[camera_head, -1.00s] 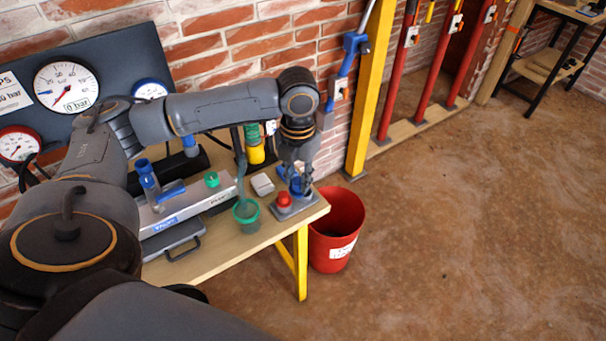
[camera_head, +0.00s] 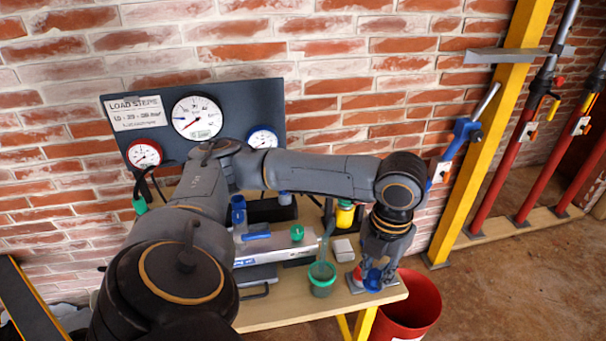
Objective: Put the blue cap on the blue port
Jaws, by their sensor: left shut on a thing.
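My left gripper (camera_head: 374,270) reaches down at the right end of the bench. It is shut on the blue cap (camera_head: 373,283), whose lower part shows below the fingers. The cap is at or just above a small grey plate (camera_head: 356,288); I cannot tell whether they touch. A red cap (camera_head: 357,274) is partly hidden beside the fingers. Blue fittings (camera_head: 238,208) stand on the left of the pale pump unit (camera_head: 275,247). Another blue piece (camera_head: 285,197) hangs behind it. I cannot tell for sure which is the blue port. My right gripper is not in view.
A green cup (camera_head: 321,280) and a small white block (camera_head: 343,248) are left of the gripper. A green knob (camera_head: 297,231) sits on the unit. The gauge board (camera_head: 235,105) stands behind. A red bin (camera_head: 412,305) is right of the bench (camera_head: 270,316).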

